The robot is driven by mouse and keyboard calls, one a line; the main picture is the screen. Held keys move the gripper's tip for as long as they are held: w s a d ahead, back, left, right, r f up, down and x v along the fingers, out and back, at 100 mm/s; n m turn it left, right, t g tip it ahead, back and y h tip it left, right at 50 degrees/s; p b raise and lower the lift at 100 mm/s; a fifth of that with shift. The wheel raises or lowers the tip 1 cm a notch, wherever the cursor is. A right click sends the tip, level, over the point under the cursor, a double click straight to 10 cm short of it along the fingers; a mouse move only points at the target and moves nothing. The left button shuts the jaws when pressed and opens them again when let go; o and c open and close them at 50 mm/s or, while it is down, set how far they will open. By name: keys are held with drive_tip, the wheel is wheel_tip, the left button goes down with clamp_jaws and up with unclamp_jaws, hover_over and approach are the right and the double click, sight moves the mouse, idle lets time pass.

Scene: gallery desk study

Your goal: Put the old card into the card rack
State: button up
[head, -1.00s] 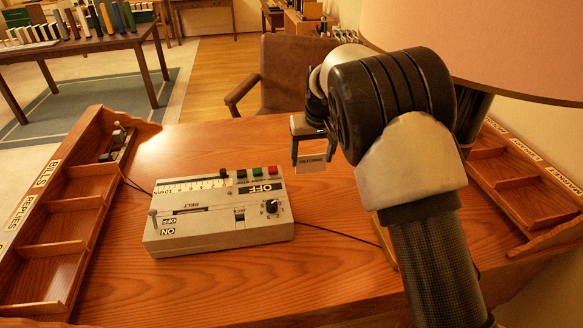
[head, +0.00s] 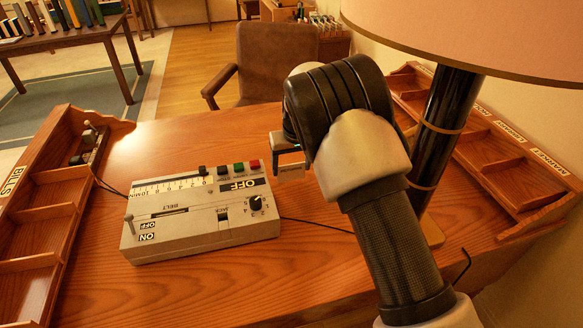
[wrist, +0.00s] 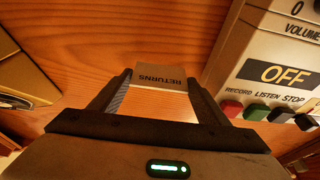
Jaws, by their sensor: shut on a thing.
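My gripper (head: 291,161) is shut on a small card (head: 291,172), held above the desk just right of the control box's far right corner. In the wrist view the card (wrist: 160,77) is brownish with a pale lower edge, reads RETURNS upside down, and sits between the fingertips. I cannot tell whether it is the old card. A rack of pale upright pieces (head: 325,24) stands far back beyond the chair. I cannot tell whether it is the card rack.
The grey control box (head: 190,222) lies on the desk (head: 190,140). A lamp's dark post (head: 444,120) stands right of my arm, under a wide shade (head: 480,30). Compartment trays line the left (head: 45,195) and right (head: 510,165) desk edges. A brown chair (head: 275,60) is behind.

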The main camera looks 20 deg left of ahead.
drive_tip(key=shift+f, duration=0.35)
drive_tip(key=shift+f, duration=0.1)
drive_tip(key=o, duration=1)
